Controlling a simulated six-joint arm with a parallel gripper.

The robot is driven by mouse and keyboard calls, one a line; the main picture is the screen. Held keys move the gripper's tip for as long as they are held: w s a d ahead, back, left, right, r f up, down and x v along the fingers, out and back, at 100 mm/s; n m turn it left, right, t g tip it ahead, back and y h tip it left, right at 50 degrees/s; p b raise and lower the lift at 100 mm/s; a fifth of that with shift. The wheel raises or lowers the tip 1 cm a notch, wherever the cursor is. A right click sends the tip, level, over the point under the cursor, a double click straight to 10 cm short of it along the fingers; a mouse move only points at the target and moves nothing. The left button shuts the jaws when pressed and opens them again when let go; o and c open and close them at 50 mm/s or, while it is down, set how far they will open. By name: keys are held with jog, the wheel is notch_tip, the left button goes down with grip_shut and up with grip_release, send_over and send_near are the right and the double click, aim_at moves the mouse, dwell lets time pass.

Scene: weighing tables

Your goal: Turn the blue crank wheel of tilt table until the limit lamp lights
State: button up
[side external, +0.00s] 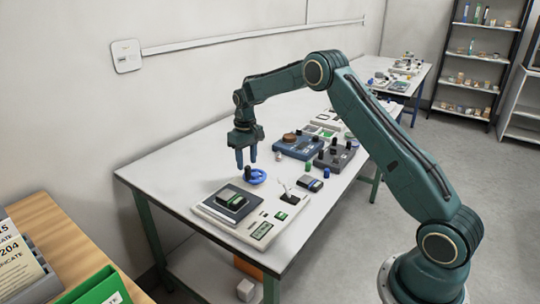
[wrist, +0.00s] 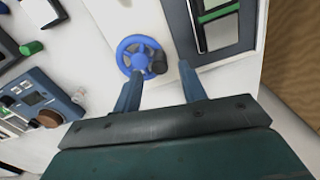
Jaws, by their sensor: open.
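The blue crank wheel (side external: 258,180) lies flat at the back edge of the tilt table's pale base (side external: 217,216). It also shows in the wrist view (wrist: 138,53), with a dark upright handle knob (wrist: 158,66) on its rim. A dark platform (side external: 224,208) on the base bears a dark block with a green band (side external: 230,197). My gripper (side external: 246,162) points down above the wheel, open and empty. In the wrist view its two blue fingertips (wrist: 161,70) are either side of the knob, apart from it. I cannot make out a lit limit lamp.
Blue and dark instruments (side external: 298,146) stand farther back on the white table (side external: 160,170). The table's left part is clear.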

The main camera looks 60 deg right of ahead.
aim_at(247, 168)
jog(key=shift+f, duration=2)
grip_shut()
jog(key=shift+m, duration=0.3)
jog(key=shift+w+d+m, duration=0.1)
jog(key=shift+w+m, duration=0.2)
jog(key=shift+m, duration=0.6)
jog(key=shift+w+d+m, duration=0.1)
jog(key=shift+w+m, duration=0.15)
jog(key=shift+m, duration=0.65)
jog(key=shift+w+d+m, duration=0.1)
jog(key=shift+w+m, duration=0.2)
jog(key=shift+m, duration=0.6)
jog(key=shift+r, duration=0.1)
grip_release()
